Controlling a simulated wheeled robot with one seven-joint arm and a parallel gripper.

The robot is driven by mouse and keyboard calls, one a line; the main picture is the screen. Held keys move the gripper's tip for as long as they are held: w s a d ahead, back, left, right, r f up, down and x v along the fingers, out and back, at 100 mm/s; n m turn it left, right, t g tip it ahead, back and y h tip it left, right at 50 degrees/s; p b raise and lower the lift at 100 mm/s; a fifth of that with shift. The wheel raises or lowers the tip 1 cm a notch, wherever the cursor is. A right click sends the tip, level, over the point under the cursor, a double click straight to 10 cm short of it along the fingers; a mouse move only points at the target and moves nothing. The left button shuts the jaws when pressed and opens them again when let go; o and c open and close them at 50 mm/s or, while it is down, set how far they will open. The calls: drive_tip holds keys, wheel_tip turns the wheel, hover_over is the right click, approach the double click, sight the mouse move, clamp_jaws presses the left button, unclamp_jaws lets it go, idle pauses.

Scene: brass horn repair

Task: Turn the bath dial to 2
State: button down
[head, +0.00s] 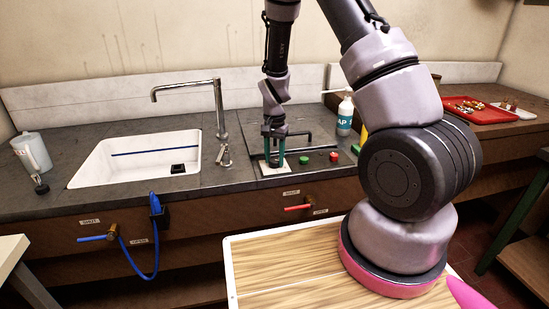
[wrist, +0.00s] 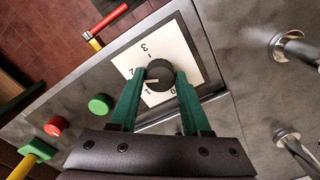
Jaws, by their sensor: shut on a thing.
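The bath dial (wrist: 160,72) is a round black knob on a white number plate (wrist: 188,50). The plate shows 3, 2, 1 and 0 around it, the 2 partly covered by a finger. The knob's pale pointer mark faces left and slightly down in the wrist view, seemingly between 1 and 2; I cannot tell exactly. My gripper (wrist: 160,76) points down with its green fingers on both sides of the knob, shut on it. In the head view my gripper (head: 274,152) stands over the white plate (head: 272,169) and hides the knob.
A green button (wrist: 100,104) and a red button (wrist: 57,126) sit beside the plate. A red-handled valve (head: 297,208) is on the counter front below. The sink (head: 90,170) with its tap (head: 217,105) is to the left. A soap bottle (head: 345,115) stands behind right.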

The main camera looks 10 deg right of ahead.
sight(274, 160)
drive_tip(key=shift+m, duration=0.5)
drive_tip(key=shift+c, duration=1.9)
unclamp_jaws()
wheel_tip(274, 160, up, 11)
